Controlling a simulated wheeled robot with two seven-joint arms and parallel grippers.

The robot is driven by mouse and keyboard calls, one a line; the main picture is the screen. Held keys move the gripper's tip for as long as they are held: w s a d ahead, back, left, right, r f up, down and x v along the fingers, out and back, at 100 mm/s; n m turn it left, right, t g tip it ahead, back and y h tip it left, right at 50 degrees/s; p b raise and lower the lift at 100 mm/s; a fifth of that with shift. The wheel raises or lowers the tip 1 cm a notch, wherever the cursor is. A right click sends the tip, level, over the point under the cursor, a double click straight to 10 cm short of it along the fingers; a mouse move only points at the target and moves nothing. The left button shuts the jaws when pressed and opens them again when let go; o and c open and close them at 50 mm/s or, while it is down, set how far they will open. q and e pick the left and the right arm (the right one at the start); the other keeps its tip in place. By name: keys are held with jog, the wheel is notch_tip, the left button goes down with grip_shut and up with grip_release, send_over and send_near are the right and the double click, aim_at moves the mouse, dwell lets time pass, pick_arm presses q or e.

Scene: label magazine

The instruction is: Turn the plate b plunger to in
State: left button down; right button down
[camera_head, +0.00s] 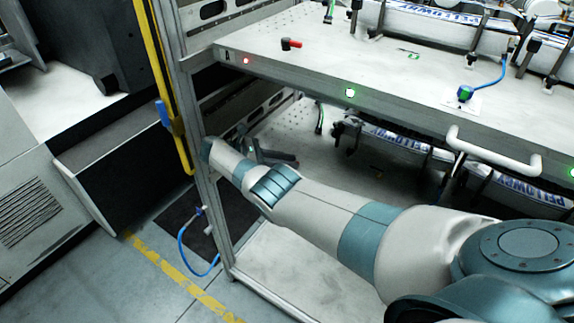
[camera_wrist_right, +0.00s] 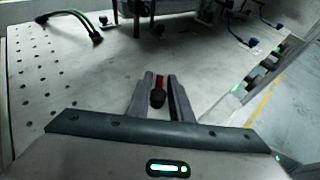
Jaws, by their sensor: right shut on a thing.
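My right arm reaches in from the lower right in the head view, and its gripper (camera_head: 278,157) is over the lower plate (camera_head: 330,180), below the upper plate. In the right wrist view the gripper (camera_wrist_right: 160,80) has its two fingers close on both sides of a small plunger (camera_wrist_right: 158,98), with a black round knob and a red part behind it. It is shut on this plunger. The plunger is hidden behind the gripper in the head view. A similar red and black plunger (camera_head: 291,44) stands on the upper plate (camera_head: 340,60). I cannot read which plate is b. My left gripper is not in view.
The upper plate overhangs my right forearm, with a white handle (camera_head: 492,152) on its front edge. A frame post (camera_head: 207,200) stands left of my wrist. A black and green cable (camera_wrist_right: 85,25) lies at the plate's back left.

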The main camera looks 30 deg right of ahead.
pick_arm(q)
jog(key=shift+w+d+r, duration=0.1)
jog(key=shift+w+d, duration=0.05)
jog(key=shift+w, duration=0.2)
pick_arm(e)
jog(key=shift+f, duration=0.1)
jog(key=c, duration=1.8)
grip_release()
jog(key=shift+d, duration=0.15)
jog(key=shift+c, duration=0.2)
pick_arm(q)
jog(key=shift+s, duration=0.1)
